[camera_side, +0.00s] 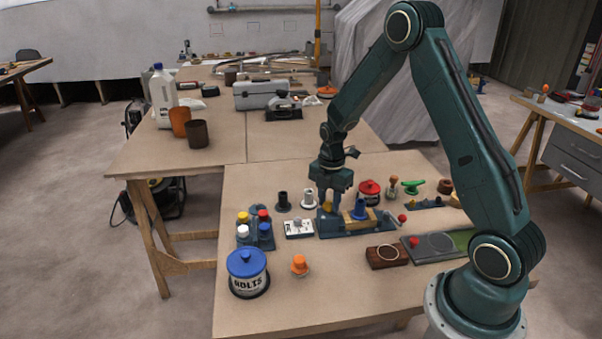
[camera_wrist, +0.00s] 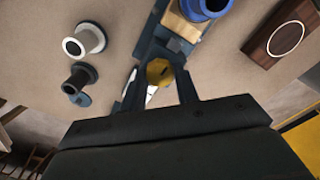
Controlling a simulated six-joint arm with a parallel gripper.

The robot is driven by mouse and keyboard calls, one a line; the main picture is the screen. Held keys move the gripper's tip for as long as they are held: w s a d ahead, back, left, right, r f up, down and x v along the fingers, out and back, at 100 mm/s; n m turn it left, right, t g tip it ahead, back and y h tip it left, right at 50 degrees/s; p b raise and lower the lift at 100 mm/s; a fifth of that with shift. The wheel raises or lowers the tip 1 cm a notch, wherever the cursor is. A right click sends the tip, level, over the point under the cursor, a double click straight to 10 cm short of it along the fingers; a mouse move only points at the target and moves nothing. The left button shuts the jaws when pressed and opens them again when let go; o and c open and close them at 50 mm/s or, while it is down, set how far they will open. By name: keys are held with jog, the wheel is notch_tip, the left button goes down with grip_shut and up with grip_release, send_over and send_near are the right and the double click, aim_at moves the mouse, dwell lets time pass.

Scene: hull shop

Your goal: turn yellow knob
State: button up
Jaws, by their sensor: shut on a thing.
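The yellow knob (camera_wrist: 159,71) sits between the two fingers of my gripper (camera_wrist: 160,80) in the wrist view. It also shows in the side view (camera_side: 328,207) as a small yellow spot just under my gripper (camera_side: 328,200). The fingers are shut on it from both sides. The knob is on the left part of a blue base (camera_side: 336,231), which also carries a wooden block and a blue cylinder (camera_side: 359,209). My gripper points down from above and hides part of the knob.
A white switch box (camera_side: 298,229) and a rack of coloured-top bottles (camera_side: 254,238) stand left of the base. Black and white flanged spools (camera_side: 283,202) are behind. A red-lidded pot (camera_side: 369,190) is close right. A blue-lidded bolts jar (camera_side: 247,273) and orange knob (camera_side: 299,265) stand in front.

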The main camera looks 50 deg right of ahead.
jog(key=m, duration=0.7)
jog(key=shift+m, duration=0.3)
jog(key=m, duration=0.3)
jog(key=shift+m, duration=0.3)
jog(key=m, duration=0.3)
jog(key=shift+m, duration=0.3)
jog(key=m, duration=1)
jog(key=shift+m, duration=2.3)
